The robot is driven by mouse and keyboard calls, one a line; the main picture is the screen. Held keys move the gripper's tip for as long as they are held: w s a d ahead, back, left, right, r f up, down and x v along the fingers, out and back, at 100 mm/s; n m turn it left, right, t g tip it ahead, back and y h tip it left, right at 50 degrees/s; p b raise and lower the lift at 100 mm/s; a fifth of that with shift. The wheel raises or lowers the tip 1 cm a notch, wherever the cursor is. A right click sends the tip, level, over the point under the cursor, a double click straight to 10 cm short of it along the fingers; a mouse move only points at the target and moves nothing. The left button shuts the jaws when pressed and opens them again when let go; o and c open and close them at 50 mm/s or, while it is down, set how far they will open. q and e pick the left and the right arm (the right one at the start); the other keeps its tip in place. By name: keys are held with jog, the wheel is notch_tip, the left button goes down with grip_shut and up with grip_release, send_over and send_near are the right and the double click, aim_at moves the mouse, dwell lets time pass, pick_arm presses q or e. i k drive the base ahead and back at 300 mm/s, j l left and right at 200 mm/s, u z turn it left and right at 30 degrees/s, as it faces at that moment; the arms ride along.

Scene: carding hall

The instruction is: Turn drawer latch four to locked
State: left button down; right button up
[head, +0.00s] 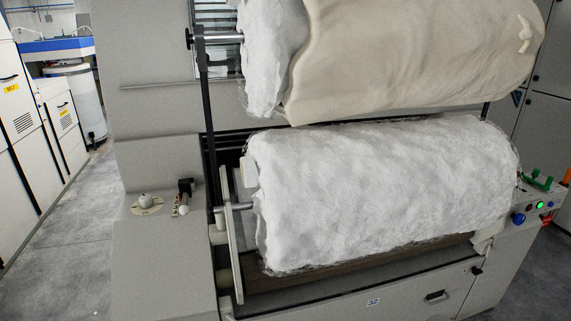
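No latch marked four can be read in the head view. A grey drawer-like front panel (395,300) runs along the bottom of the machine, with a small dark recessed handle (435,295) and a label reading 32 (373,302). A small dark knob or latch (477,270) sits at the panel's upper right; its turned position is too small to tell. A pale round knob (144,200) on a disc stands on the machine's left ledge; whether it is a latch I cannot tell. Neither of my grippers is in view.
A large white fibre roll (385,190) lies across the machine, below a cream-covered roll (420,50). A control panel with a lit green button (540,205) is at right. Grey cabinets (15,140) stand at left. The floor aisle (75,240) between them and the machine is clear.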

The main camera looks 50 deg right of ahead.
aim_at(476, 271)
jog(key=z, duration=1.65)
